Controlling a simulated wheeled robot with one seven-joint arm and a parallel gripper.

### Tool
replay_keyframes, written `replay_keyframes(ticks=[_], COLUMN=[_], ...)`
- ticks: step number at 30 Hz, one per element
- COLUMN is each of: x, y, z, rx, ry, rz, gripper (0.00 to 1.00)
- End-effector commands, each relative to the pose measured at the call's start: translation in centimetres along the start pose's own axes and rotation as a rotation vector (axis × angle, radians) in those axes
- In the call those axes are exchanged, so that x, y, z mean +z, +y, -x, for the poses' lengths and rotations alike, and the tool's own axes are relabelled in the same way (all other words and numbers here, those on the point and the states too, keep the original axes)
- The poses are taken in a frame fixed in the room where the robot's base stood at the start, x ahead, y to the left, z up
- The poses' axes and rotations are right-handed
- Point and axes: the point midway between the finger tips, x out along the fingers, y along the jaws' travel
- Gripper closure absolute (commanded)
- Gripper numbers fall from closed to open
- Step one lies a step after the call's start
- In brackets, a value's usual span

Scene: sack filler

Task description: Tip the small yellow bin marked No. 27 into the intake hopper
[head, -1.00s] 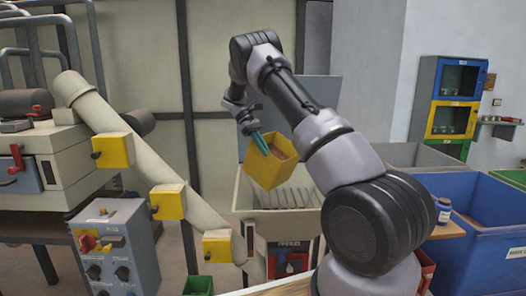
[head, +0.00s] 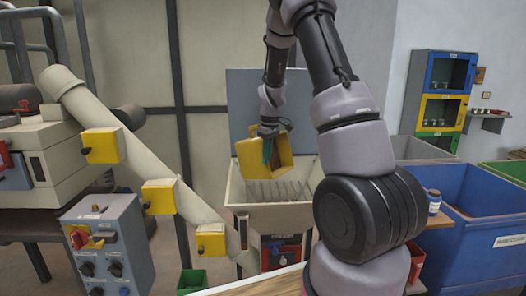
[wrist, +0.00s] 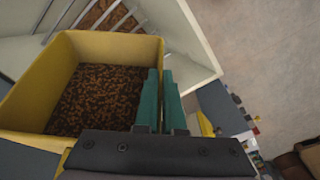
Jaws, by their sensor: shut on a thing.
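The yellow bin (head: 249,160) hangs in my gripper (head: 267,150) over the intake hopper (head: 265,217). It is tilted in the head view, with its open side turned partly towards the right; no number on it is readable. In the wrist view, the bin (wrist: 35,95) holds many small brown pellets. My gripper's teal fingers (wrist: 160,90) are shut on its right wall. The cream hopper (wrist: 200,45) lies below, with metal bars across its mouth and some brown material visible beneath them.
A grey raised panel (head: 245,95) stands behind the hopper. A blue crate (head: 470,215) and a small jar (head: 434,203) are on the right. A control box (head: 107,245) and a slanted chute (head: 125,145) with yellow boxes are on the left.

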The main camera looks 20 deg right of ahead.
Motion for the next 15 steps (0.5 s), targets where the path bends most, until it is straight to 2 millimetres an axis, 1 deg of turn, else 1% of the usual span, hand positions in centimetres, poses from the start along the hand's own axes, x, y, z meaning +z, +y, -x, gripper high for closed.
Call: replay_keyframes(ticks=[1, 5, 15], x=[0.6, 1.6, 2.6], y=[0.1, 0.2, 0.2], z=[-0.2, -1.3, -1.4], rx=[0.003, 0.002, -0.003], ry=[0.036, 0.134, 0.281], rz=[-0.007, -0.01, -0.004], gripper=[1.0, 1.0, 1.0])
